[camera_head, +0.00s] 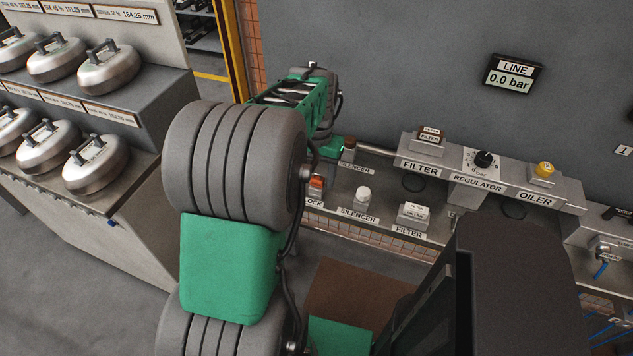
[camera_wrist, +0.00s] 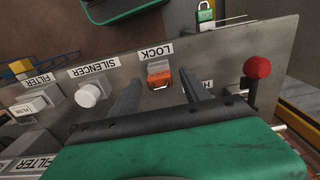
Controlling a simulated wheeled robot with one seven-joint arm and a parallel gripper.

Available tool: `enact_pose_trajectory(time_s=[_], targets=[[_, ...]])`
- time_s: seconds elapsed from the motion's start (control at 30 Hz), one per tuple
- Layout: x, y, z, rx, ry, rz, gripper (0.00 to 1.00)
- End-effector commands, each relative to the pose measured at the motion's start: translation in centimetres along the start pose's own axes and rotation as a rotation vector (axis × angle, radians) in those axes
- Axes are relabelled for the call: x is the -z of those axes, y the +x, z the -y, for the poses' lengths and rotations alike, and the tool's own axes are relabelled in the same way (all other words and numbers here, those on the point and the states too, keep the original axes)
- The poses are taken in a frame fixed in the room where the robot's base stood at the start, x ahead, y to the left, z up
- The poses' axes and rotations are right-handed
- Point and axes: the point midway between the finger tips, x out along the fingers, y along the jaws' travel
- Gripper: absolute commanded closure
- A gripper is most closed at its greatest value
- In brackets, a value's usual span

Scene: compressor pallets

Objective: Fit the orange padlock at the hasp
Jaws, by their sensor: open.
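The orange padlock (camera_wrist: 160,78) sits on the grey shelf by the LOCK label in the wrist view. It also shows in the head view (camera_head: 316,184), partly hidden by my arm. My gripper (camera_wrist: 162,84) is open, with one finger to each side of the padlock in the picture. I cannot tell whether the fingers touch it. A label starting with H (camera_wrist: 207,84) is partly covered by one finger. I cannot make out the hasp.
A white silencer (camera_wrist: 91,94) and a filter (camera_wrist: 42,98) stand left of the padlock in the wrist view. A red knob (camera_wrist: 257,68) stands to the right. A green padlock-like thing (camera_wrist: 205,15) is near the top. A wall rises behind the shelf.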

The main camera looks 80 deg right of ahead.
Motion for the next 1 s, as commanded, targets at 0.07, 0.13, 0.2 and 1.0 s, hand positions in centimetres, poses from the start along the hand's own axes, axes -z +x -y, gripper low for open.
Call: enact_pose_trajectory(time_s=[0.07, 0.13, 0.2, 1.0], targets=[[0.00, -0.03, -0.02, 0.000, 0.000, 0.000, 0.45], [0.01, -0.01, -0.02, 0.000, 0.000, 0.000, 0.45], [0.00, -0.01, -0.02, 0.000, 0.000, 0.000, 0.45], [0.00, -0.01, -0.01, 0.000, 0.000, 0.000, 0.63]])
